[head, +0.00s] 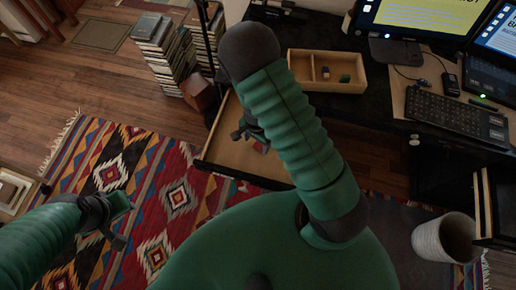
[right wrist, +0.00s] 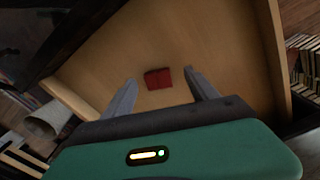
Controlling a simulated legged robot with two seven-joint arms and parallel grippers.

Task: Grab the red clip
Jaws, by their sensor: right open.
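The red clip (right wrist: 158,78) lies on the wooden floor of an open drawer (right wrist: 215,35). In the right wrist view it sits between and slightly beyond the tips of my right gripper (right wrist: 161,81), which is open and empty. In the head view the drawer (head: 225,150) is pulled out below the desk, and my right gripper (head: 243,130) is over it, partly hidden by my green arm. A small red patch of the clip (head: 261,147) shows beside the arm. My left gripper (head: 113,222) is over the rug, far from the drawer; its jaw opening is unclear.
The black desk (head: 380,110) bears a wooden tray (head: 300,63) with small items, a keyboard (head: 455,117) and monitors. Book stacks (head: 155,50) stand on the floor at the back left. A bin (head: 428,240) stands at the lower right. The drawer walls surround the clip.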

